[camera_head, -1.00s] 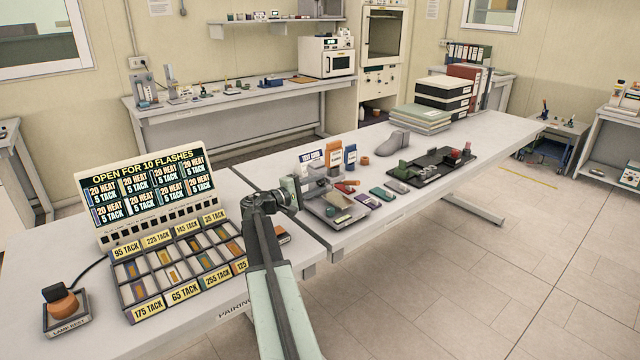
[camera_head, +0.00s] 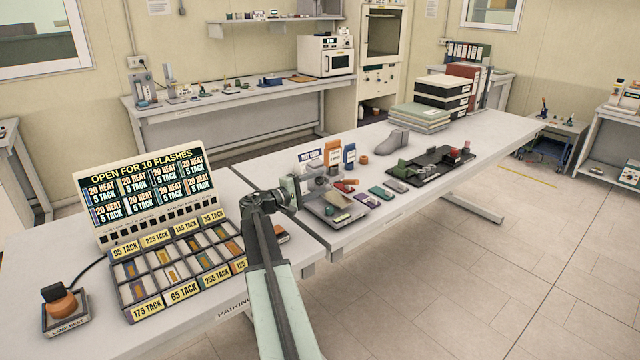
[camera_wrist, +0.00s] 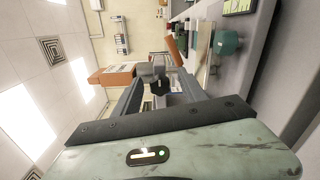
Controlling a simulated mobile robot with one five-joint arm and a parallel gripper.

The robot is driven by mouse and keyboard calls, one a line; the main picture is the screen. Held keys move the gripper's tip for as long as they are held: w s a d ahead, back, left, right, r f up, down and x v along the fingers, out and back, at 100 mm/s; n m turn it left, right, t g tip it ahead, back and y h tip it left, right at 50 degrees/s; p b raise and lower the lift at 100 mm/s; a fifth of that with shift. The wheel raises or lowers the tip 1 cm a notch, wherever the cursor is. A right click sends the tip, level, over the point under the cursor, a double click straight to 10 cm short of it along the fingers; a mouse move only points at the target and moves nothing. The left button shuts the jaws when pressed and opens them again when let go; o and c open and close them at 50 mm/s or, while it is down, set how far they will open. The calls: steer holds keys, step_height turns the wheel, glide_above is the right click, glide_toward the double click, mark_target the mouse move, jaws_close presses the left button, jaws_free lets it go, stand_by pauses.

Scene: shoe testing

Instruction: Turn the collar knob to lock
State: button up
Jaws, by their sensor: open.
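My gripper (camera_wrist: 161,82) is open. In the wrist view its two dark fingers reach forward on either side of a small black knob-like part (camera_wrist: 160,88) with a grey piece (camera_wrist: 153,70) beside it. I cannot tell whether either finger touches it, or for certain that it is the collar knob. In the head view my gripper is at the left side of a grey test fixture (camera_head: 335,212) on the table. My arm and gripper hide part of the fixture there, and the knob cannot be made out in that view.
A compartment tray (camera_head: 180,268) and a display board (camera_head: 148,195) stand left of my arm. Right of the fixture are small coloured blocks, a grey shoe last (camera_head: 393,141) and a black tray (camera_head: 445,168). Binders and boxes (camera_head: 440,95) are stacked farther back.

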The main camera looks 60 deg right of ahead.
steer(key=v, duration=0.7)
steer(key=shift+a, duration=0.4)
